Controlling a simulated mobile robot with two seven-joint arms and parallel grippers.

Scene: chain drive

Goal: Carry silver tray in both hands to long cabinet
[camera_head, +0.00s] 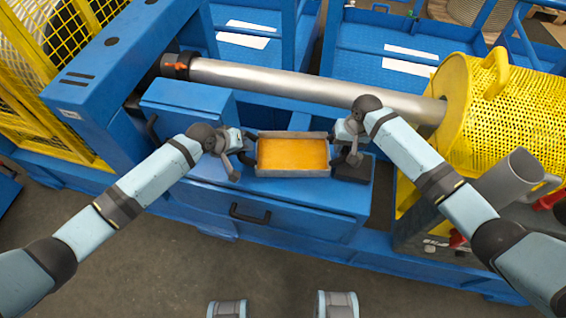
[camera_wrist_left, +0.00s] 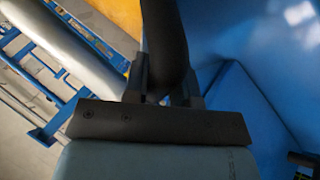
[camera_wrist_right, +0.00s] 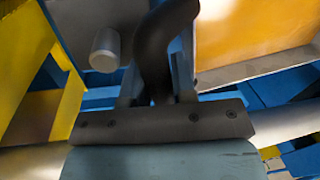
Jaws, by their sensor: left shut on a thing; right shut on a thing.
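The silver tray (camera_head: 293,173) has grey metal walls and an orange inside, and looks roughly level in the head view. It also shows in the right wrist view (camera_wrist_right: 258,68). My left gripper (camera_head: 246,136) is shut on its dark left handle (camera_wrist_left: 166,45). My right gripper (camera_head: 338,136) is shut on its dark right handle (camera_wrist_right: 155,50). The tray is over the blue top of a low cabinet (camera_head: 290,211) with a dark pull handle on its front. I cannot tell whether the tray touches that top, or whether this is the long cabinet.
A thick steel roller (camera_head: 290,83) runs behind the tray to a yellow perforated drum guard (camera_head: 500,110). A taller blue block (camera_head: 185,105) stands behind my left gripper. A grey cup (camera_head: 515,180) is near my right forearm. Bare floor (camera_head: 150,265) lies in front.

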